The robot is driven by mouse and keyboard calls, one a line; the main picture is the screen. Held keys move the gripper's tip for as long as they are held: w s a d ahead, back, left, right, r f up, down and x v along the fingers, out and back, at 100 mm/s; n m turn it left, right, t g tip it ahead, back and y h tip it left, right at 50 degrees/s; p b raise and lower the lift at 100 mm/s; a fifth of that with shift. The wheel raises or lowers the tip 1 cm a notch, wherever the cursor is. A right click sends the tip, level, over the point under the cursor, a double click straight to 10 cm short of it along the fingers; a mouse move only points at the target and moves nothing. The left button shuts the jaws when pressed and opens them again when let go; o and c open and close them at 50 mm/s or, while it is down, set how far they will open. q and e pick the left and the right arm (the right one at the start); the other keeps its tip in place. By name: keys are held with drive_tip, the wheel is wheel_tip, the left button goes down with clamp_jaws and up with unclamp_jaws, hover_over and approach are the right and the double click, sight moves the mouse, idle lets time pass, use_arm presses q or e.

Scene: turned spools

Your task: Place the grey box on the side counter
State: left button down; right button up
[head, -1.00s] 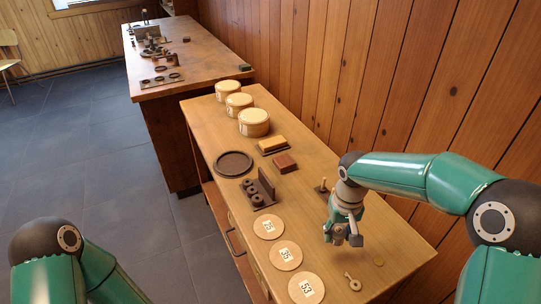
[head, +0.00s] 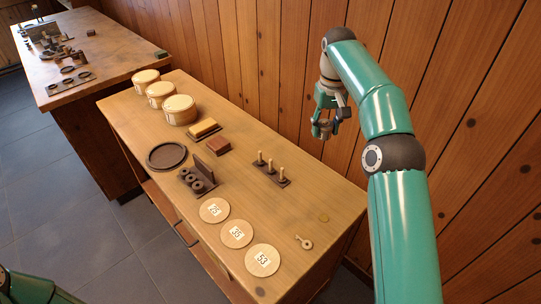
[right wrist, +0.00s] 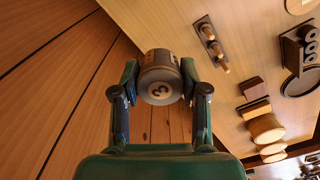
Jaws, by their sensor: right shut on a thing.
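In the right wrist view my right gripper (right wrist: 158,84) is shut on a grey round box (right wrist: 160,66), a short cylinder with a pale numbered label on its end. In the head view my right gripper (head: 325,128) is raised at the counter's far right, in front of the wood wall. I cannot clearly make out the box there. The wooden counter (head: 262,215) spreads below and to the left of the gripper. My left gripper is out of view; only a bit of my left arm shows at the lower left.
The counter holds three pale round boxes (head: 180,110), a dark round tray (head: 166,156), a peg rack (head: 271,174), three numbered discs (head: 237,234), and a small key-like piece (head: 304,242). A second table (head: 110,62) stands at the back left. Bare counter lies between the pegs and discs.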

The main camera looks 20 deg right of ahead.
wheel_tip(320, 180, down, 6)
drive_tip(key=b, duration=0.3)
hover_over(315, 184)
wheel_tip(315, 184, down, 9)
drive_tip(key=shift+f, duration=2.5)
drive_tip(key=shift+f, duration=0.1)
drive_tip(key=o, duration=1)
wheel_tip(315, 184, up, 12)
drive_tip(key=shift+r, duration=0.15)
